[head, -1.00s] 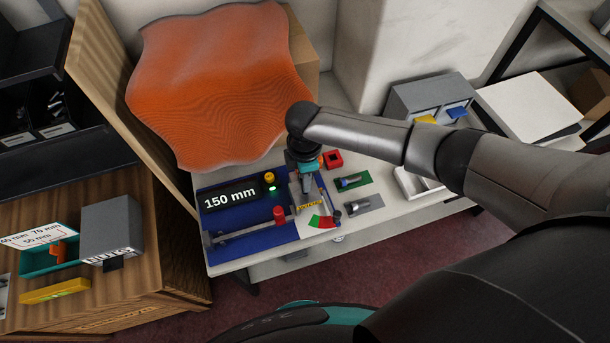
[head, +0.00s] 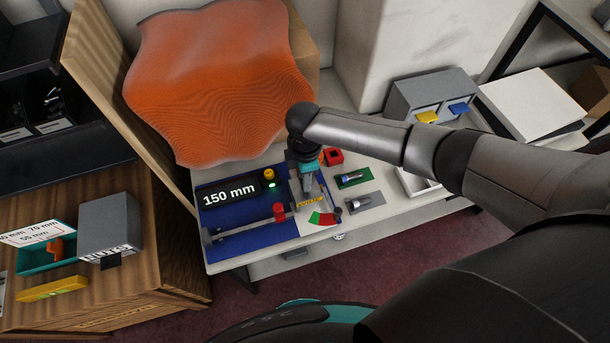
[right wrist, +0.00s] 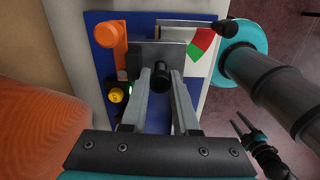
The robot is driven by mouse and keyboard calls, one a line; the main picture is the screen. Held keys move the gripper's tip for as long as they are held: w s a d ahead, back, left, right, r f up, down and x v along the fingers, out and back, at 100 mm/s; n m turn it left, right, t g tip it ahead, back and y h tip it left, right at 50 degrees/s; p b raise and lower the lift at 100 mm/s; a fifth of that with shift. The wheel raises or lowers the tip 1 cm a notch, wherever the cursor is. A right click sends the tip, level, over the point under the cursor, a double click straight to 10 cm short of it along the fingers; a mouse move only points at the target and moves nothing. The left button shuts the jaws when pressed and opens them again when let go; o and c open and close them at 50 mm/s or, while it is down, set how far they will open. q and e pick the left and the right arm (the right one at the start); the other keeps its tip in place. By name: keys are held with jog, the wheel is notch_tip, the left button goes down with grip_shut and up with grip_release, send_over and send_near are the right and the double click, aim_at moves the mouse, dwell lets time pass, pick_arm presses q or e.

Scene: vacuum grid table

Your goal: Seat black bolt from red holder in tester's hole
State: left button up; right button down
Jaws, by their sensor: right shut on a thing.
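My right gripper (head: 309,198) is over the grey block of the tester, pointing down. In the right wrist view its fingers (right wrist: 161,78) are shut on the black bolt (right wrist: 160,76), seen end-on above the tester's grey plate (right wrist: 178,51). The fingers and bolt hide the hole, so I cannot tell whether the bolt is in it. The tester's blue board (head: 246,236) carries a display reading 150 mm (head: 230,193). The red holder (head: 334,157) stands behind and right of the gripper, apart from it. My left gripper (right wrist: 242,128) shows small at the right of the wrist view.
A red knob (head: 279,211), a yellow button (head: 268,175) and a lit green lamp (head: 272,185) are on the board. A red-green dial (head: 322,219) is beside the block. Green (head: 352,179) and grey (head: 364,203) pads with bolts lie right. An orange wavy sheet (head: 215,80) stands behind.

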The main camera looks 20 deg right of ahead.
jog(key=shift+f+b, duration=0.7)
jog(key=shift+f, duration=0.3)
jog(key=c, duration=0.6)
grip_release()
jog(key=shift+r, duration=0.15)
notch_tip(320, 180, up, 15)
jog(key=p, duration=0.3)
